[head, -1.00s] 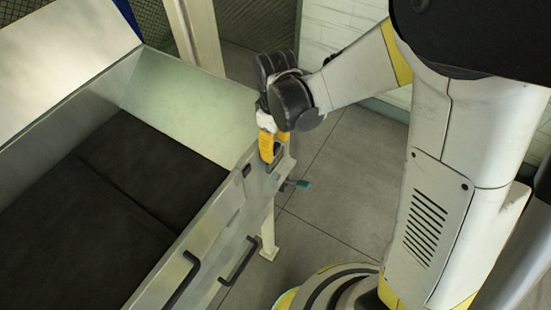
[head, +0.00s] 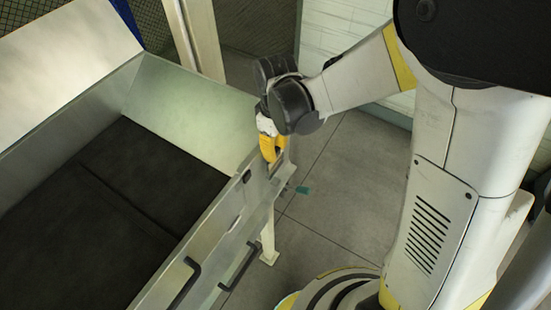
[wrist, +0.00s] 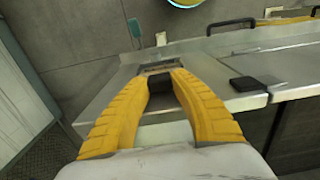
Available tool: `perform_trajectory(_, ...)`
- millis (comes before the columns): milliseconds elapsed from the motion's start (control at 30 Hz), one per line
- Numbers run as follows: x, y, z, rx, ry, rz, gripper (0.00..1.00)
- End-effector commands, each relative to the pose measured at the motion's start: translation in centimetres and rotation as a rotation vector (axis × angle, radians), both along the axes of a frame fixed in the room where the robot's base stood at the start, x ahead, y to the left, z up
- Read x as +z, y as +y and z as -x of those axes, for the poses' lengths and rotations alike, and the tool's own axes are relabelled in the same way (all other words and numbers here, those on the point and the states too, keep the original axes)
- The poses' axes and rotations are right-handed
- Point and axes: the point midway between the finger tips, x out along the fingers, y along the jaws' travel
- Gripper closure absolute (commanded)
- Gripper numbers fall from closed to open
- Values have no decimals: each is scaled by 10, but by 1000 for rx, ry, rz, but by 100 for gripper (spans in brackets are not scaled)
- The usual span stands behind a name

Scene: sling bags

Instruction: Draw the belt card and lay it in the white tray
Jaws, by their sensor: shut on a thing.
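My gripper (head: 270,160) has yellow fingers and is at the far end of the metal ledge along the bin's right side. In the wrist view my gripper (wrist: 160,82) is shut on a small dark piece (wrist: 161,86) between its fingertips. The piece sits at a shallow grey recess (wrist: 156,66) in the ledge. I cannot tell whether this piece is part of the belt card. The fingers hide most of it in the head view. I cannot make out a white tray in either view.
A deep metal bin with a black floor (head: 90,215) fills the left. Black handles (head: 182,284) and a small black block (wrist: 247,84) are on its near side. A teal piece (head: 303,189) sticks out below the ledge. Grey floor (head: 340,190) is clear to the right.

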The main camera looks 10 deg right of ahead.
Motion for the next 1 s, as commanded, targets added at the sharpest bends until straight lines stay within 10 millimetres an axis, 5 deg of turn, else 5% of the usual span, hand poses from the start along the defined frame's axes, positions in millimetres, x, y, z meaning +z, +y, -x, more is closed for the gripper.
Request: perform_trajectory(1000, 47, 0, 0, 0, 0, 0, 100)
